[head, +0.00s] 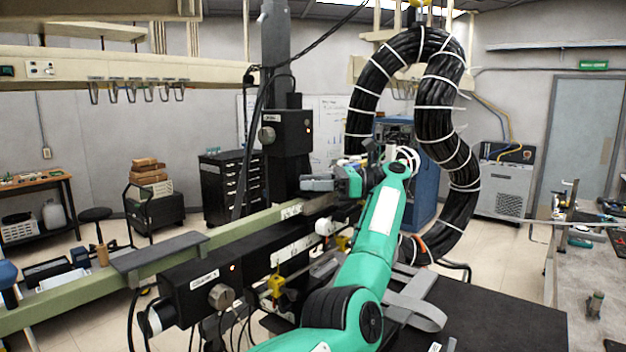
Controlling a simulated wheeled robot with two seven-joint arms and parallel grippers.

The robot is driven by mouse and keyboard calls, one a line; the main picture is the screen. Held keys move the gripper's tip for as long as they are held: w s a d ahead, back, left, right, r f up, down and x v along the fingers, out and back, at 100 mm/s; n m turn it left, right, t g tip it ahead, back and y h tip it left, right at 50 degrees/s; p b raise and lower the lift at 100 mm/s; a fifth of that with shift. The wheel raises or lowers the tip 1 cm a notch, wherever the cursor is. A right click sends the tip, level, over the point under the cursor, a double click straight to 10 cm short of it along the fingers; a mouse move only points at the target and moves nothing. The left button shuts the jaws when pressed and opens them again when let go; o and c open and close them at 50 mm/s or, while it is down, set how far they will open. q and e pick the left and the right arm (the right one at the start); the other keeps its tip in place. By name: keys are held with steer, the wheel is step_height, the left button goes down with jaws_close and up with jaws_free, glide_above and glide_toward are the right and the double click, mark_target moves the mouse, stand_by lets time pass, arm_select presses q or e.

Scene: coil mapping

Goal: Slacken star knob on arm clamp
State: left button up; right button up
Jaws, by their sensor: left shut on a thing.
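My left gripper (318,184) is in the middle of the head view, at the end of my teal arm, with its grey fingers pointing left. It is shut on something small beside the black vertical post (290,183). This is probably the star knob, but the fingers and wrist hide it and its shape cannot be made out. A black clamp block (287,131) with a round grey knob (267,136) sits higher on the post. Another black block (200,290) with a round grey knob (221,296) is on the horizontal rail, lower left. My right gripper is not in view.
A thick black cable bundle (440,125) loops behind my wrist. The green beam (80,297) runs across the left. Yellow-handled parts (276,285) sit left of my forearm. A cluttered bench (585,275) stands at the right.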

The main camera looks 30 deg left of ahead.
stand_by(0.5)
arm_select(q)
steer(key=o, duration=0.7)
